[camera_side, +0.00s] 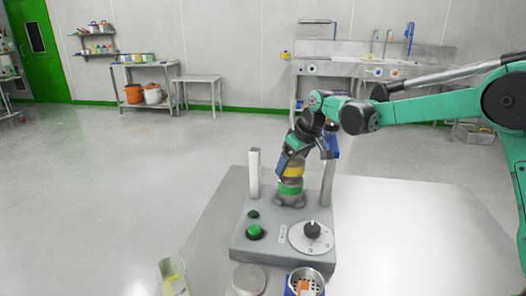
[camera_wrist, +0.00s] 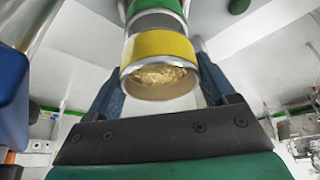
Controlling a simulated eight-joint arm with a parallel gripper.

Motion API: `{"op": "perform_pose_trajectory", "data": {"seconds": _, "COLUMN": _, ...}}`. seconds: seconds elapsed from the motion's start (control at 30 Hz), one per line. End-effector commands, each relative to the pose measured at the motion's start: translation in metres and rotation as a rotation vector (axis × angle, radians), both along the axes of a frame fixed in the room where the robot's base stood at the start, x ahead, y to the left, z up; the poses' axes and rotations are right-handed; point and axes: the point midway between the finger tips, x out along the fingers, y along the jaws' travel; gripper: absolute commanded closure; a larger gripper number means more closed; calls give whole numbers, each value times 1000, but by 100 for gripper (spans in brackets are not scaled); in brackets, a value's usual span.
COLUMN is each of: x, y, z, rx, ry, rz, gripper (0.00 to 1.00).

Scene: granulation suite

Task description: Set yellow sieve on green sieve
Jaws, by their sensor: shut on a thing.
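The yellow sieve (camera_side: 293,169) is held upright, or nearly so, by my gripper (camera_side: 292,158), just above the green sieve (camera_side: 290,187). The green sieve sits on the grey shaker machine (camera_side: 268,244), between its two posts. The two sieves look roughly in line, but I cannot tell whether they touch. In the wrist view the yellow sieve (camera_wrist: 158,44) is between my fingers (camera_wrist: 161,70), and tan grainy material shows in its open end. Part of the green sieve (camera_wrist: 155,7) shows beyond it at the top.
Pale posts (camera_side: 254,173) (camera_side: 327,182) rise on both sides of the sieves. The machine has a green button (camera_side: 255,232) and a dial (camera_side: 311,238). A beaker (camera_side: 172,275), a round metal lid (camera_side: 248,279) and a metal cup (camera_side: 305,283) stand in front. The table is bare at right.

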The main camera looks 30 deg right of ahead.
Motion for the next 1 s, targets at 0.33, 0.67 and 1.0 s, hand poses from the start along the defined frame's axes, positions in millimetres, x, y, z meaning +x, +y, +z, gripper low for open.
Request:
{"op": "perform_pose_trajectory", "data": {"seconds": 0.33, "x": 0, "y": 0, "z": -2, "rx": 0, "ry": 0, "rz": 0, "gripper": 81}}
{"op": "perform_pose_trajectory", "data": {"seconds": 0.67, "x": 0, "y": 0, "z": -10, "rx": 0, "ry": 0, "rz": 0, "gripper": 81}}
{"op": "perform_pose_trajectory", "data": {"seconds": 1.0, "x": 0, "y": 0, "z": -10, "rx": 0, "ry": 0, "rz": 0, "gripper": 81}}
